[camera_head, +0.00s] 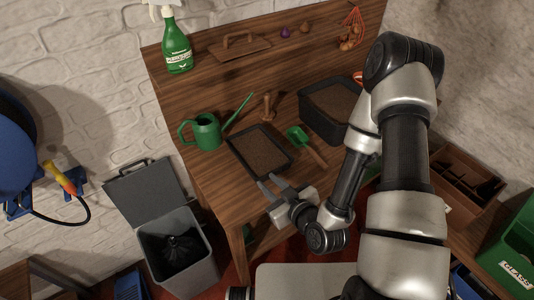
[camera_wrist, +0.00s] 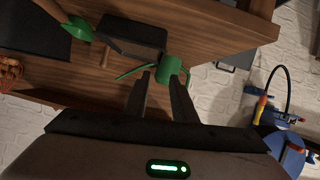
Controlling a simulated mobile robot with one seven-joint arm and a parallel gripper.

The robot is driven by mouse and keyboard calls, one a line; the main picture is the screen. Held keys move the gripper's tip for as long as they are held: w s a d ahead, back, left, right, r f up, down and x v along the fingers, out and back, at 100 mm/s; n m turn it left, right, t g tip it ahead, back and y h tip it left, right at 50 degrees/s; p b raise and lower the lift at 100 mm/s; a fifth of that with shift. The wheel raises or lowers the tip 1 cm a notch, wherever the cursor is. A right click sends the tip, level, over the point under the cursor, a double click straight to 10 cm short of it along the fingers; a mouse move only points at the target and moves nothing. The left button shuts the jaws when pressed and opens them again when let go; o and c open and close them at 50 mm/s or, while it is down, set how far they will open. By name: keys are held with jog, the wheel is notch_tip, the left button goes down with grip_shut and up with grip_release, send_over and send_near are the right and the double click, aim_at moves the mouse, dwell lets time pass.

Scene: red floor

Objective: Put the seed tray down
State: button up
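The seed tray (camera_head: 245,142), a shallow black tray of brown soil, lies on the wooden bench in the head view, apparently flat. It also shows as a dark tray above the fingers in the wrist view (camera_wrist: 132,35). My gripper (camera_head: 268,181) is at the tray's near edge, with its two fingers spread apart. In the wrist view my gripper (camera_wrist: 160,80) is open, and nothing is held between the fingers. The tray is not between them; whether a fingertip touches its rim I cannot tell.
A green watering can (camera_head: 207,132) stands left of the tray. A wooden dibber (camera_head: 268,108), a green trowel (camera_head: 298,136) and a deeper black soil box (camera_head: 313,122) are behind and right. The bench front (camera_head: 215,185) is bare. A grey bin (camera_head: 202,270) stands below.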

aim_at(242, 160)
jog(key=b+x, duration=0.2)
jog(key=b, duration=0.1)
jog(key=b+x, duration=0.3)
jog(key=shift+f, duration=0.35)
jog(key=b, duration=0.1)
jog(key=w+b, duration=0.1)
jog(key=b, duration=0.1)
jog(key=shift+a+f, duration=0.15)
jog(key=shift+f, duration=0.05)
jog(key=b, duration=0.4)
jog(key=shift+w+a+f+b, duration=0.25)
jog(key=shift+w+a+b, duration=0.05)
jog(key=shift+w+a, duration=0.1)
jog(key=x, duration=0.1)
jog(key=b+x, duration=0.2)
jog(key=x, duration=0.1)
jog(key=shift+w+a+r, duration=0.15)
jog(key=shift+r, duration=0.15)
jog(key=shift+a+b+x, duration=0.2)
jog(key=shift+b+x, duration=0.2)
jog(key=shift+x, duration=2.35)
jog(key=shift+r, duration=0.15)
grip_shut()
